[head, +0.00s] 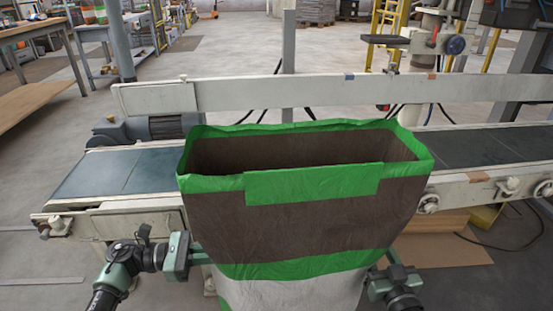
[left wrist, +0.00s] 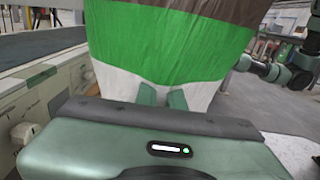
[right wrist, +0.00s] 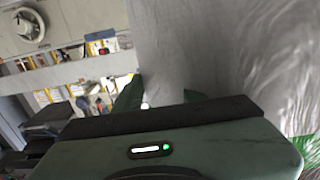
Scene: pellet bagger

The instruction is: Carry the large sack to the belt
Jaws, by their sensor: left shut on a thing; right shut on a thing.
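The large sack (head: 300,215) is open at the top, brown with green bands and a white lower part. It is upright in front of the belt (head: 120,172) and hides the belt's middle. Its mouth rises above the belt. My left gripper (head: 200,258) is at the sack's left side; in the left wrist view its fingers (left wrist: 161,97) are shut on the sack's white and green side. My right gripper (head: 375,270) is at the sack's right side, partly hidden by it. In the right wrist view its fingers (right wrist: 160,95) close on the white material. The sack's bottom is out of view.
A pale guide rail (head: 270,93) runs behind the belt. A motor (head: 170,126) sits at the belt's left end. Knobs (head: 428,204) stick out of the conveyor's front at right. A cardboard sheet (head: 450,250) lies on the floor at right. The belt's left part is bare.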

